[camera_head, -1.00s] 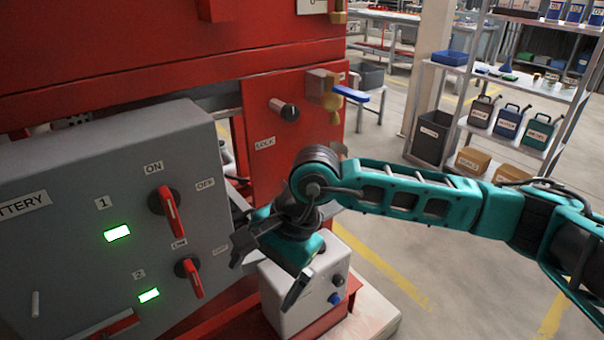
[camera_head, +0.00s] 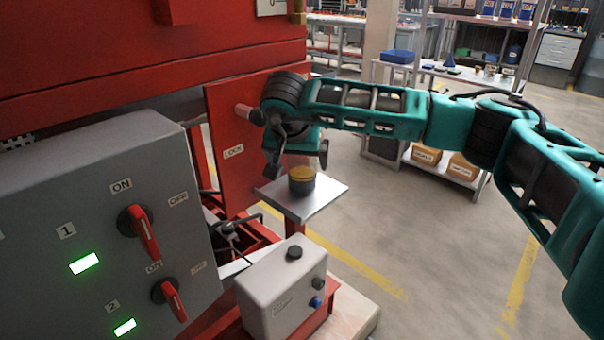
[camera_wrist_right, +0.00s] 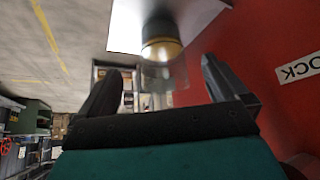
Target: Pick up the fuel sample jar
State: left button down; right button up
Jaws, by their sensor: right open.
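The fuel sample jar (camera_head: 302,181) stands upright on a small metal shelf (camera_head: 325,200) beside the red panel. It has a dark lower part, a yellow band and what looks like a clear upper part. My right gripper (camera_head: 298,160) is open, with its fingers pointing down around or just above the jar's upper part. In the right wrist view the jar (camera_wrist_right: 161,42) shows beyond and between the two open fingers (camera_wrist_right: 163,72). I cannot tell whether a finger touches it. My left gripper is not in view.
The red panel (camera_head: 232,125) with a LOCK label is close beside my right gripper. A grey battery switch box (camera_head: 60,200) stands at the left. A light grey box (camera_head: 280,290) with knobs sits below the shelf. Open floor (camera_head: 420,240) lies to the right.

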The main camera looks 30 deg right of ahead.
aim_at(302, 162)
jog(key=w+d+f, duration=0.2)
jog(key=f, duration=0.1)
jog(key=w+d+f, duration=0.1)
jog(key=w, duration=0.1)
jog(key=shift+f, duration=0.15)
jog(key=c, duration=1.1)
jog(key=shift+c, duration=1.2)
